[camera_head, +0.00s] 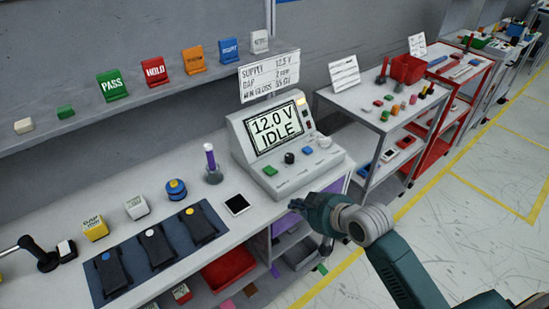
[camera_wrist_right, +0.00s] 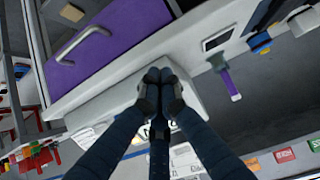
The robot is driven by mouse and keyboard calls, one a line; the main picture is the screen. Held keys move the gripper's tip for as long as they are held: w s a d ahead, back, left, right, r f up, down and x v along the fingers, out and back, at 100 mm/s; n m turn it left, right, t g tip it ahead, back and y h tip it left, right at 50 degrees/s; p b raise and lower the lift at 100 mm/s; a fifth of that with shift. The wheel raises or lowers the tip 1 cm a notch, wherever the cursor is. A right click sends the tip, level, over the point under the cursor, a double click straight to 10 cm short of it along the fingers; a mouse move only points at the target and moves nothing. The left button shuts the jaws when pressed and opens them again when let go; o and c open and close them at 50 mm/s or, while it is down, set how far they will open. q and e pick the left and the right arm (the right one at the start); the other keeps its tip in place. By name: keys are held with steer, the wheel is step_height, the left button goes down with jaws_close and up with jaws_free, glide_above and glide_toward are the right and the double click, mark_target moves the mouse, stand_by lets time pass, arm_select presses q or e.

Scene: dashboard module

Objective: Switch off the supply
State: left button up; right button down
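The supply (camera_head: 285,145) is a pale grey console on the bench, with a tilted screen (camera_head: 275,127) reading "12.0 V IDLE". Its sloping front panel carries a green button (camera_head: 270,171), a black knob (camera_head: 290,158), a blue button (camera_head: 308,150) and a pale round knob (camera_head: 324,142). My right gripper (camera_head: 300,205) is in front of the supply, near the bench's front edge and apart from the controls. In the right wrist view its fingers (camera_wrist_right: 160,76) are together with nothing seen between them, and they hide most of the supply's panel (camera_wrist_right: 115,100). My left gripper is not in view.
A purple drawer (camera_wrist_right: 110,40) is under the bench. A cart (camera_head: 385,125) with small parts stands to the right.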

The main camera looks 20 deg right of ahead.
steer(key=w+r+t+y, duration=0.1)
steer(key=w+r, duration=0.4)
steer(key=r, duration=0.6)
steer(key=shift+d+r+n+t, duration=0.3)
steer(key=shift+n+t, duration=0.1)
steer(key=shift+t, duration=0.3)
steer(key=shift+a, duration=0.1)
steer(key=p, duration=0.3)
glide_above(272, 173)
step_height(272, 173, down, 4)
steer(key=shift+f, duration=0.1)
steer(key=f, duration=0.2)
steer(key=shift+s+d+f, duration=0.2)
steer(key=shift+s+f, duration=0.1)
steer(key=shift+s+d+f+p, duration=0.1)
steer(key=shift+s+f+p, duration=0.2)
steer(key=shift+f, duration=0.3)
